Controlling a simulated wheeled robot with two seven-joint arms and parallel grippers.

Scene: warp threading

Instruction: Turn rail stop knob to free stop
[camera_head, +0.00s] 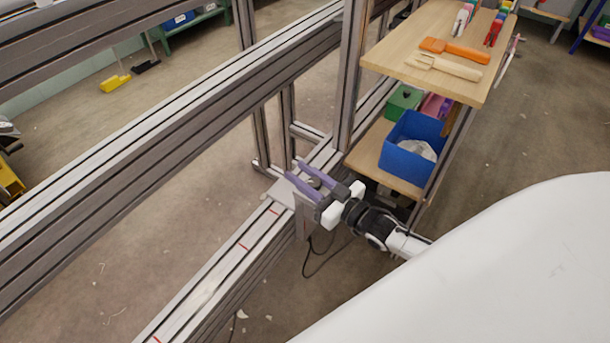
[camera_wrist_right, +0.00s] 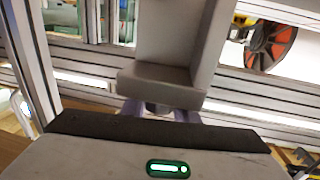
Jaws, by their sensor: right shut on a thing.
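The lower rail (camera_head: 215,278) is pale metal with red marks. A grey rail stop (camera_head: 283,192) sits on it near the upright post. The stop's small dark knob (camera_head: 314,183) shows between the purple fingers of my right gripper (camera_head: 298,171), which reaches in from the right and is shut on it. In the right wrist view, a grey angled block (camera_wrist_right: 170,50) fills the middle and hides most of the purple fingers (camera_wrist_right: 160,110). The knob cannot be made out there, and its turned angle is too small to read. My left gripper is not in view.
A wooden shelf (camera_head: 400,60) with tools stands just right of the post (camera_head: 352,80). A blue bin (camera_head: 410,160) sits on its lower board, near my right arm. A long upper rail (camera_head: 130,130) crosses the left side. A black cable (camera_head: 318,262) hangs below the stop.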

